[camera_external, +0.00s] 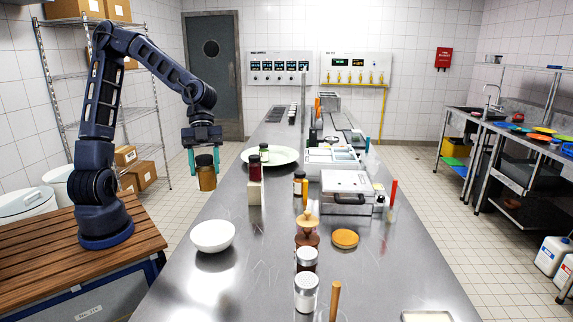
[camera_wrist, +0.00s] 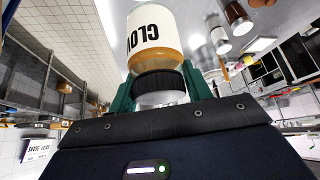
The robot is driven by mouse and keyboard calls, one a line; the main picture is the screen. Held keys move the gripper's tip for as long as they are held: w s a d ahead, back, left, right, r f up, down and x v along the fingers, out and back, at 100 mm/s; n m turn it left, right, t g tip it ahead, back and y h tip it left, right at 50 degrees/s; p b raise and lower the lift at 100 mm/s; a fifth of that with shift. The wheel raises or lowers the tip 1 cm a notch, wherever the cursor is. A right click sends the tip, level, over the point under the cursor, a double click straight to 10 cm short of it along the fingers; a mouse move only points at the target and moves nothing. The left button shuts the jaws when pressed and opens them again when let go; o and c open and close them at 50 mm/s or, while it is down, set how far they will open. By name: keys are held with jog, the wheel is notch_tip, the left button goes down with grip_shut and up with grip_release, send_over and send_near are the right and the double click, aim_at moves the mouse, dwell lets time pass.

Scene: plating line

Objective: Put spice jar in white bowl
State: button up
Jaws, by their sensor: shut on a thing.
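The spice jar (camera_external: 206,176) has a black lid and orange-brown contents. My gripper (camera_external: 205,162) is shut on it and holds it upright in the air by the left edge of the steel table. In the wrist view the jar (camera_wrist: 155,45) shows a cream label with large letters, partly cut off, and its dark lid sits between the green fingers (camera_wrist: 160,90). The white bowl (camera_external: 212,236) stands on the table in the external view, nearer the camera than the jar and below it. No jar shows above its rim.
A white plate (camera_external: 270,156) lies on the table beyond the jar. White-lidded jars (camera_external: 306,290) stand to the right of the bowl. The table between the bowl and these jars is clear.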

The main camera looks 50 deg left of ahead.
jog(key=shift+s+f, duration=0.15)
jog(key=shift+f, duration=0.1)
notch_tip(320, 180, down, 19)
jog(key=shift+f, duration=0.2)
dwell(0.7)
jog(key=shift+f, duration=0.1)
jog(key=o, duration=1.1)
jog(key=shift+o, duration=0.2)
jog(key=shift+a, duration=0.1)
jog(key=v, duration=1.2)
